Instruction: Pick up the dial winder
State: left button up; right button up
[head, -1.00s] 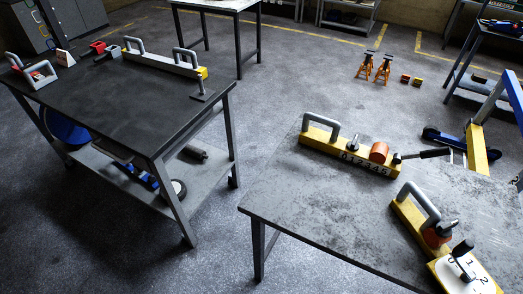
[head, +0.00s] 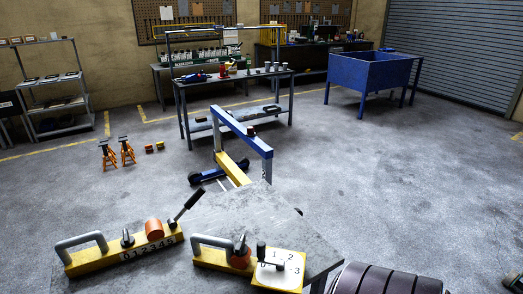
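The dial winder (head: 250,258) lies on the near grey table, at the bottom middle of the head view. It has a yellow body, a grey loop handle at its left, an orange round part, and a white dial plate (head: 280,270) with numbers and a black-knobbed crank at its right. Its lower edge is near the bottom of the picture. Neither of my grippers is in view.
A yellow bar (head: 122,255) with grey handle, orange roller, black lever and number strip lies left of the winder. The grey table (head: 225,215) is bare behind them. A dark ribbed rounded shape (head: 385,282) is at the right. A blue-yellow hoist frame (head: 240,135) stands beyond.

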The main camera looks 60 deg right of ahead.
aim_at(290, 280)
jog(key=z, duration=1.55)
